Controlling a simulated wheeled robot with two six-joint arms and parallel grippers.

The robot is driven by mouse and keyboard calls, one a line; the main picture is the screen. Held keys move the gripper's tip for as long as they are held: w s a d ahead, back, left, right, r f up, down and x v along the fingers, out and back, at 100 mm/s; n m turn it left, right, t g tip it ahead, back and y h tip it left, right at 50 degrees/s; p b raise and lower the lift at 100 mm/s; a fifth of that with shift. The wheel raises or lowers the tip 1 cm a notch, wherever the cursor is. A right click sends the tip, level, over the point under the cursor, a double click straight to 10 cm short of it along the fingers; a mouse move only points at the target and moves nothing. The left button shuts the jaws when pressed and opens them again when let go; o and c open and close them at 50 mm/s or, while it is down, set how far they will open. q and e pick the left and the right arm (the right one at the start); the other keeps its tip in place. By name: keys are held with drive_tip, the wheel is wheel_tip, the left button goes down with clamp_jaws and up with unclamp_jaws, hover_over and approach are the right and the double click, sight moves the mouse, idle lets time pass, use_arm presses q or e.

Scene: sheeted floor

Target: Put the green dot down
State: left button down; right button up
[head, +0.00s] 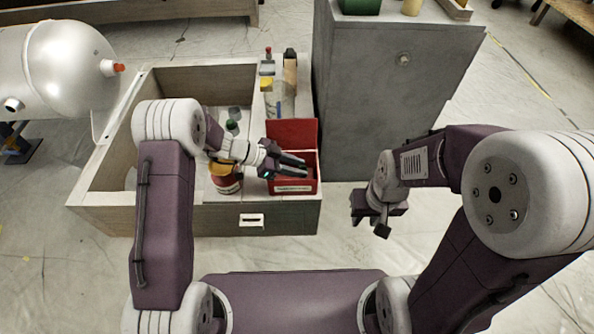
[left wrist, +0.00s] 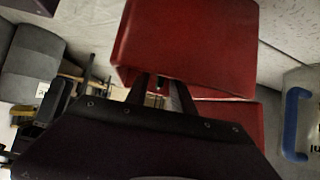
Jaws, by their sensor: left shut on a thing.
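My left gripper (head: 293,169) is at the open red box (head: 307,186), with its fingers over the box's opening, in front of the raised lid. In the left wrist view, its fingertips (left wrist: 160,82) are close together in front of the red box (left wrist: 187,45). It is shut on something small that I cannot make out. No green dot shows clearly in either view; the fingers may hide it. My right gripper (head: 371,222) hangs in front of the grey cabinet, with its fingers apart and nothing between them.
The red box stands in the front right corner of a wooden crate (head: 100,205). The crate also holds a red and yellow can (head: 226,182) and bottles. A grey cabinet (head: 390,85) stands right of it. A silver tank (head: 75,70) is at left. Floor in front is clear.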

use_arm(q)
drive_tip(key=shift+r, duration=0.15)
drive_tip(key=shift+f+b, duration=0.65)
drive_tip(key=shift+b, duration=0.3)
drive_tip(key=c, duration=1.4)
unclamp_jaws()
drive_tip(key=shift+o, duration=0.2)
wheel_tip(320, 180, up, 2)
drive_tip(key=p, duration=0.3)
drive_tip(key=shift+a+r+p, duration=0.1)
drive_tip(key=shift+r+p, duration=0.15)
drive_tip(key=shift+p, duration=0.05)
drive_tip(key=f+p+v, duration=0.1)
drive_tip(key=p+v, duration=0.2)
drive_tip(key=v, duration=0.8)
drive_tip(key=shift+a+p, duration=0.35)
drive_tip(key=shift+p, duration=0.05)
drive_tip(key=shift+s+r, duration=0.1)
